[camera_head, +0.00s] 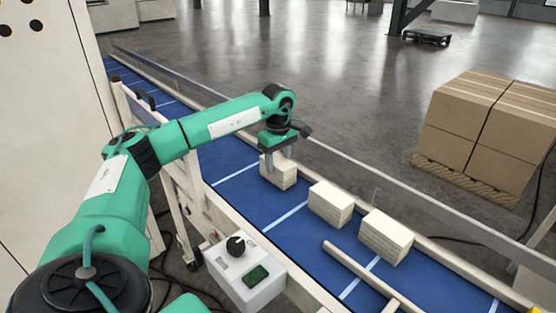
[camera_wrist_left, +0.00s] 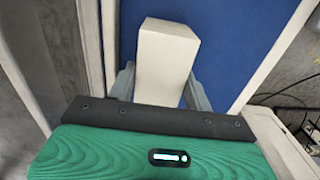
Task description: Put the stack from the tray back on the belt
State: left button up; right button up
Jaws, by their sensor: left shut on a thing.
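A cream, block-shaped stack (camera_head: 275,177) is at the blue belt (camera_head: 240,165), between the fingers of my left gripper (camera_head: 280,154). In the left wrist view the same stack (camera_wrist_left: 165,62) shows between the two grey fingers, with the blue belt (camera_wrist_left: 232,50) behind it. My left gripper is shut on it from above. Whether its underside touches the belt I cannot tell. Two similar stacks lie on the belt to the right, a middle one (camera_head: 331,204) and a right one (camera_head: 386,236). The tray is not clearly in view. My right gripper is not in view.
A rail (camera_head: 345,178) runs along the belt's far side. A pale bar (camera_head: 358,270) crosses the belt at the lower right. A control box (camera_head: 245,273) with a black knob sits at the near edge. Cardboard boxes (camera_head: 490,125) stand on a pallet beyond the belt.

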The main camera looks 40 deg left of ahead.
pick_arm(q)
jog(key=shift+f, duration=0.2)
jog(key=o, duration=1.1)
jog(key=shift+f, duration=0.1)
